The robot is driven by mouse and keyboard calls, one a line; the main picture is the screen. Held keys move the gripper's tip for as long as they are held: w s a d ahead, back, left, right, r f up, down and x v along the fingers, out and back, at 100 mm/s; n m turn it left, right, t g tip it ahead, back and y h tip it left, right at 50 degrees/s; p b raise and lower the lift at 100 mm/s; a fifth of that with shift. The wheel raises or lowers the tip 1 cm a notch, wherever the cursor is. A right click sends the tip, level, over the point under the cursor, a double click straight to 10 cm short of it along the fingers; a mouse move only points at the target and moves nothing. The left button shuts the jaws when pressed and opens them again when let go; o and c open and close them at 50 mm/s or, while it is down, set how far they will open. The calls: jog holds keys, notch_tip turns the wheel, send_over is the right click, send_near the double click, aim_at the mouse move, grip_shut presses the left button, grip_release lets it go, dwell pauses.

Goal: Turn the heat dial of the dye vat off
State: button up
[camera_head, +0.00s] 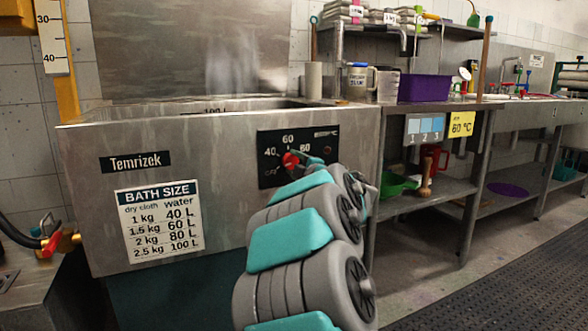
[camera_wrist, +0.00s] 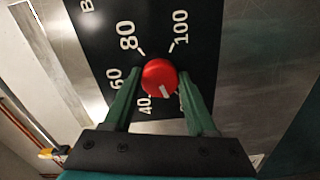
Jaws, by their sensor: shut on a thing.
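The dye vat (camera_head: 220,155) is a large steel tank at the left in the head view, with a black dial panel (camera_head: 272,172) on its front. The red heat dial (camera_head: 289,160) sits on this panel, partly hidden by my arm. In the wrist view the red dial (camera_wrist: 157,75) lies between the green fingers of my gripper (camera_wrist: 160,82), which is shut on it. Its white mark points down and slightly right, between the 40 and a label mostly hidden by the right finger.
A bath size chart (camera_head: 158,222) is on the vat front. A brass valve with a red handle (camera_head: 53,243) is at far left. A steel bench to the right holds a purple bin (camera_head: 424,88) and mugs. Dark floor matting (camera_head: 500,265) is clear at lower right.

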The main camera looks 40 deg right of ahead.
jog(key=shift+f+n+b, duration=0.1)
jog(key=shift+n+b, duration=0.35)
jog(key=shift+n, duration=0.75)
jog(key=o, duration=1.4)
jog(key=shift+s, duration=0.1)
jog(key=shift+s+a+r, duration=0.15)
jog(key=shift+s+r, duration=0.05)
jog(key=shift+s, duration=0.3)
jog(key=shift+p+v, duration=0.4)
jog(key=shift+v, duration=2.9)
jog(key=shift+f, duration=0.1)
